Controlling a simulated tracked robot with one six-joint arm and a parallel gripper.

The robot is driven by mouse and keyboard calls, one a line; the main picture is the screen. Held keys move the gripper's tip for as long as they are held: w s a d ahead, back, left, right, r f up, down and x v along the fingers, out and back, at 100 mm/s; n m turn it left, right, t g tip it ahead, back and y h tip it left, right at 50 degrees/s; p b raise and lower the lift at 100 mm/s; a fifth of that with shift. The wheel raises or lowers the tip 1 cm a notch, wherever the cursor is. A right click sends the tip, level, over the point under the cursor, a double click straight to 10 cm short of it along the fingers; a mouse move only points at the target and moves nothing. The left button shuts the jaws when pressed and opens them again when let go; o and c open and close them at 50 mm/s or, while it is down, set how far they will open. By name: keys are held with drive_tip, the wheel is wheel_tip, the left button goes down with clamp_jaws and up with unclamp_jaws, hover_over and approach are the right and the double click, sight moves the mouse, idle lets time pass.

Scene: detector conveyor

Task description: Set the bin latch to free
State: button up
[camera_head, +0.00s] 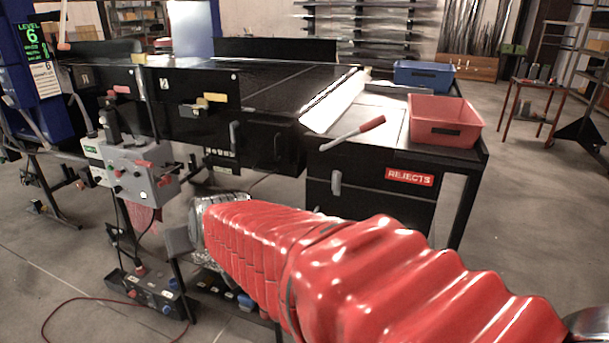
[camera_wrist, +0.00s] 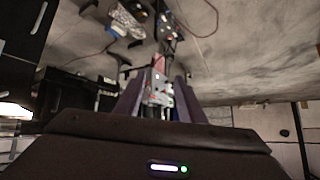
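The reject bin (camera_head: 370,200) is a black cabinet front with a red REJECTS label (camera_head: 410,177), under the right end of the conveyor. A small pale upright handle (camera_head: 336,183) on its left front edge looks like the bin latch; its set position cannot be told. My gripper (camera_wrist: 160,88) shows in the wrist view as two dark purple fingers standing apart, with nothing held between them. In the head view my red-sleeved arm reaches left, ending well left of the bin and below the conveyor; the fingers are not clear there.
A grey control box (camera_head: 130,165) on a stand is close to my arm's end. A red-handled lever (camera_head: 350,133) sticks out above the bin. A red tray (camera_head: 445,118) and a blue tray (camera_head: 424,75) stand on top. A red cable (camera_head: 75,302) lies on the floor.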

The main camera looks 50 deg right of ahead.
drive_tip(key=w+d+f+m+t+h, duration=0.1)
drive_tip(key=w+d+m+t+h, duration=0.15)
drive_tip(key=w+d, duration=0.85)
drive_tip(key=m+g+h, duration=0.5)
drive_tip(key=m+h, duration=0.3)
drive_tip(key=h, duration=0.5)
approach(335, 178)
drive_tip(key=v, duration=0.3)
drive_tip(key=shift+d+r, duration=0.2)
drive_tip(key=shift+x, duration=6.85)
drive_tip(key=shift+w+f, duration=0.1)
drive_tip(key=shift+c, duration=0.4)
